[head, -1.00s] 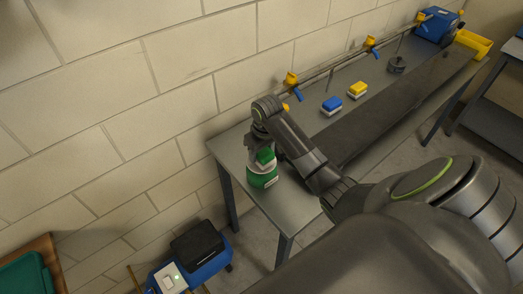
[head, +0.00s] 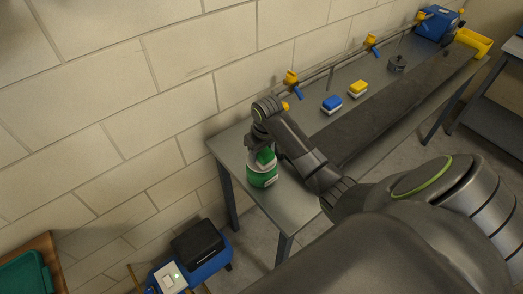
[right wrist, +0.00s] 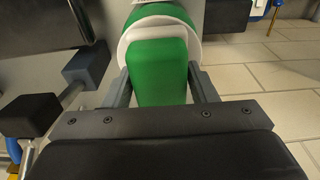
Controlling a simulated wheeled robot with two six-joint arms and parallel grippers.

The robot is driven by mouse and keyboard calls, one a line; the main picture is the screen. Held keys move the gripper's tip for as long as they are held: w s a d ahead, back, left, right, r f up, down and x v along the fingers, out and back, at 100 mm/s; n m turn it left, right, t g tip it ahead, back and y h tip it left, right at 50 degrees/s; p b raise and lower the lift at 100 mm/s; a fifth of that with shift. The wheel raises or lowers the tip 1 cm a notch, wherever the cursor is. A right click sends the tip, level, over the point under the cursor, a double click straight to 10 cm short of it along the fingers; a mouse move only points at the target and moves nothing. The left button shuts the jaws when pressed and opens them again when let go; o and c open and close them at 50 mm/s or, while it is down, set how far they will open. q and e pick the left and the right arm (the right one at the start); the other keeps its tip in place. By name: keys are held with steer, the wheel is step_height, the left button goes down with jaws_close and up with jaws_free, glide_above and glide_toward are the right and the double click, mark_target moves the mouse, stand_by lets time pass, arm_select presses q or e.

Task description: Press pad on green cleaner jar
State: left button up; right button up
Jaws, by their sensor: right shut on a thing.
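The green cleaner jar (head: 262,180) stands near the left end of the grey bench. A green pad (head: 265,156) is at the jar's top, in my right gripper (head: 257,143). In the right wrist view, the green pad (right wrist: 160,72) sits between the two fingers of my right gripper (right wrist: 160,88). The jar's white rim and green body (right wrist: 160,12) show just beyond the pad. The pad looks to be against the jar, but the contact itself is hidden. My left gripper is not in view.
On the bench (head: 289,208) lie a blue pad (head: 332,105), a yellow pad (head: 358,89) and a dark round object (head: 397,63). A rail with yellow and blue fittings (head: 291,80) runs along the wall. A blue machine (head: 200,249) stands on the floor.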

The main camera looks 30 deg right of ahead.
steer(key=shift+f, duration=0.6)
stand_by(0.4)
stand_by(0.5)
steer(key=shift+r, duration=3.55)
